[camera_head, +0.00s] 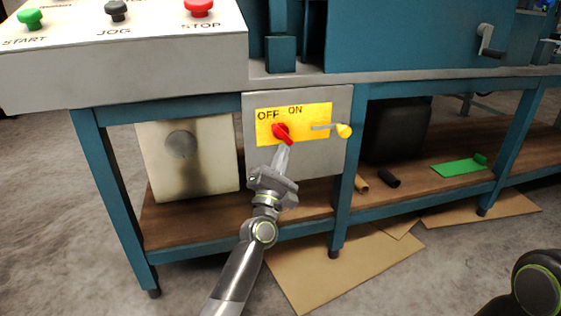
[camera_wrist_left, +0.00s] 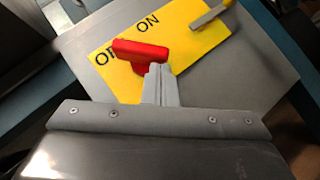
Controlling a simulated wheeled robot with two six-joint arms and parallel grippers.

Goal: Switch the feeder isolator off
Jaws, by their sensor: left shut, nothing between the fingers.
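The feeder isolator is a grey box (camera_head: 338,158) with a yellow plate lettered OFF and ON. Its red handle (camera_head: 281,131) sits below the lettering and slants down to the right. In the left wrist view the red handle (camera_wrist_left: 140,54) is a bar partly covering the word OFF. I cannot tell which end is the pointer. My left gripper (camera_head: 284,149) is shut and empty, with its tips at the handle's lower end. In the left wrist view the shut fingers (camera_wrist_left: 158,72) meet the handle's outline; contact is unclear. My right gripper is out of view.
A grey bar with a yellow knob (camera_head: 344,130) sticks out right of the handle. A grey console (camera_head: 130,70) with green, black and red buttons overhangs at upper left. A teal bench leg (camera_head: 348,190) stands right of the box. A wooden shelf (camera_head: 190,221) lies below.

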